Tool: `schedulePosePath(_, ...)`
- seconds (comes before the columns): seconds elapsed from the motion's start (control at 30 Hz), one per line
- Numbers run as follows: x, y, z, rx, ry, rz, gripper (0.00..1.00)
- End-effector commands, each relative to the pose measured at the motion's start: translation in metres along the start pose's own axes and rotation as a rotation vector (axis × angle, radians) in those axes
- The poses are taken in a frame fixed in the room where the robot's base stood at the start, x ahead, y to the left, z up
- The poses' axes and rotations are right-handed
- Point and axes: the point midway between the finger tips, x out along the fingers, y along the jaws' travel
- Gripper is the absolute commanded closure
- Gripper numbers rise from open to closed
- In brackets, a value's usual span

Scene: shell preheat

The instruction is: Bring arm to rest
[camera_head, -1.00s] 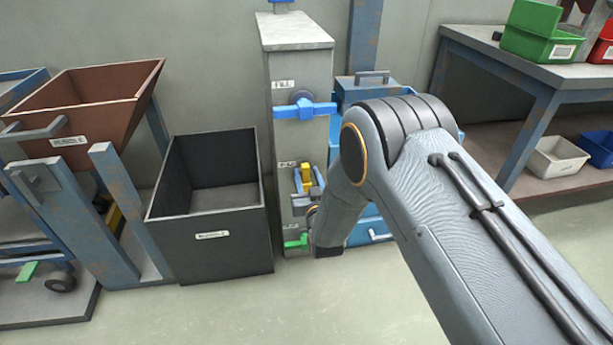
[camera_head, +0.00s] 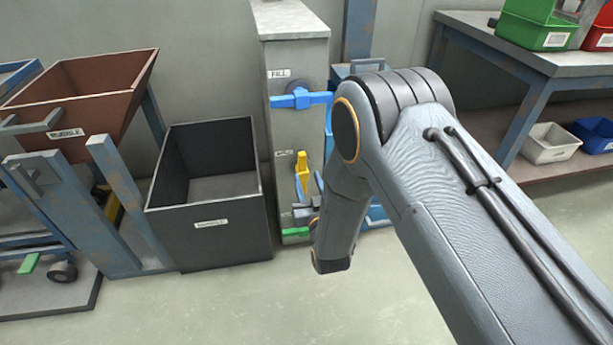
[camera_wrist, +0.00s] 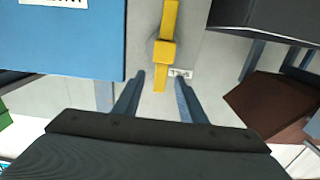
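My arm (camera_head: 450,185) reaches across the head view, bent down in front of a grey valve panel (camera_head: 298,60). My gripper (camera_wrist: 160,76) shows two blue-grey fingers spread apart in the wrist view, with nothing visibly clamped. A yellow valve handle (camera_wrist: 167,42) lies ahead of and between the fingertips; its near end overlaps the gap, and contact cannot be told. In the head view the yellow handle (camera_head: 301,165) stands upright on the panel, just above the fingers. A blue FILL valve (camera_head: 300,98) is higher and a green handle (camera_head: 295,232) lower, partly hidden by my arm.
A black open bin (camera_head: 215,238) stands left of the panel, beside a brown rubble hopper (camera_head: 75,100) on a blue frame. A blue box (camera_wrist: 65,40) is close to the gripper in the wrist view. A workbench (camera_head: 520,62) with bins stands right. Front floor is clear.

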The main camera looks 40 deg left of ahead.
Motion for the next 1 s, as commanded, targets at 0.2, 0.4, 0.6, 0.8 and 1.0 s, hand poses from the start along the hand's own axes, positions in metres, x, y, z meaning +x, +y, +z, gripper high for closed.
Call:
schedulePosePath(0.2,0.0,0.0,0.0,0.0,0.0,0.0,0.62)
schedulePosePath(0.4,0.0,0.0,0.0,0.0,0.0,0.0,0.62)
schedulePosePath(0.6,0.005,0.009,-0.008,0.001,-0.02,0.012,0.62)
schedulePosePath(0.8,0.014,0.061,-0.045,0.015,-0.16,0.078,0.62)
schedulePosePath(1.0,-0.003,0.126,-0.088,0.046,-0.353,0.159,0.62)
